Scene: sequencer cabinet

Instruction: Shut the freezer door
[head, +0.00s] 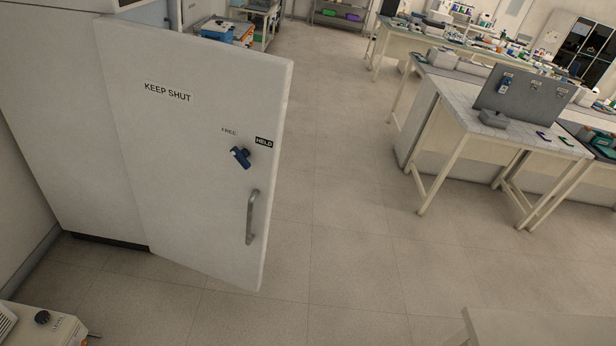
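The freezer door (185,200) is a tall white panel on the left in the head view. It stands ajar, swung out from the freezer body (60,120), with its free edge toward the right. It carries a "KEEP SHUT" label (167,92). A dark blue lever (240,157) sits between the words "FREE" and "HELD" (264,142), tilted. A grey vertical bar handle (252,217) is near the free edge. The freezer's inside is hidden behind the door. My gripper is not in view.
Open floor (340,220) lies right of the door. A white bench with a grey upright panel (520,98) stands at the right. A pale surface (540,328) is at the bottom right. A white device with a black knob (42,317) is at the bottom left.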

